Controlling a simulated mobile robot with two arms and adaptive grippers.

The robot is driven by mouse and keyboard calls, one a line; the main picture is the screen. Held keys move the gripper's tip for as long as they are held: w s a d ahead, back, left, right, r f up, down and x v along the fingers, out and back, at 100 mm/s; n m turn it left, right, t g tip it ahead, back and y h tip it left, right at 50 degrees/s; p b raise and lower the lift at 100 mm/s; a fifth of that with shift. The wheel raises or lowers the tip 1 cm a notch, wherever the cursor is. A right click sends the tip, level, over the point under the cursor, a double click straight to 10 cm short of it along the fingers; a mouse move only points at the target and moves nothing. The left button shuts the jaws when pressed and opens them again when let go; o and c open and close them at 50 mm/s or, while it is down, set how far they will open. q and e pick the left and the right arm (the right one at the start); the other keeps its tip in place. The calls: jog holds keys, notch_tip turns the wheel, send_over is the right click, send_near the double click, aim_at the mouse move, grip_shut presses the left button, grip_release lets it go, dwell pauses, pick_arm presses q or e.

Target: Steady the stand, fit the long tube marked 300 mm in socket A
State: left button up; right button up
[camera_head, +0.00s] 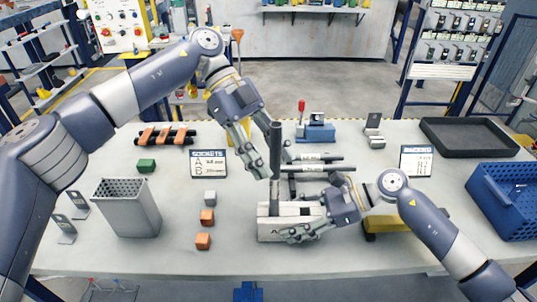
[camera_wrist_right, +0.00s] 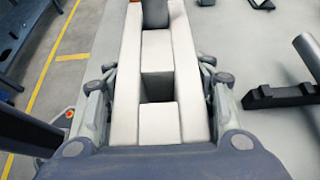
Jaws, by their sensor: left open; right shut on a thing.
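The stand (camera_head: 270,236) is a white block with a dark letter at its left end. My right gripper (camera_head: 303,222) is shut on it from the right. In the right wrist view the stand (camera_wrist_right: 158,55) lies between the fingers, with recesses along its top. A long dark tube (camera_head: 275,150) stands upright at the stand's left end, apparently in socket A; its foot (camera_wrist_right: 154,12) shows at the far end. Its marking cannot be read. My left gripper (camera_head: 262,172) is open beside the tube; whether it touches the tube is unclear.
More dark tubes (camera_head: 318,168) lie on a rack behind the stand. Small cubes (camera_head: 207,216) and a perforated grey bin (camera_head: 128,212) are to the left. Printed signs (camera_head: 209,163) stand on the table. A black tray (camera_head: 470,138) and blue crate (camera_head: 508,205) are at right.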

pick_arm(q)
jog(key=v, duration=0.7)
jog(key=shift+a, duration=0.2)
jog(key=shift+w+r, duration=0.15)
pick_arm(e)
jog(key=o, duration=1.3)
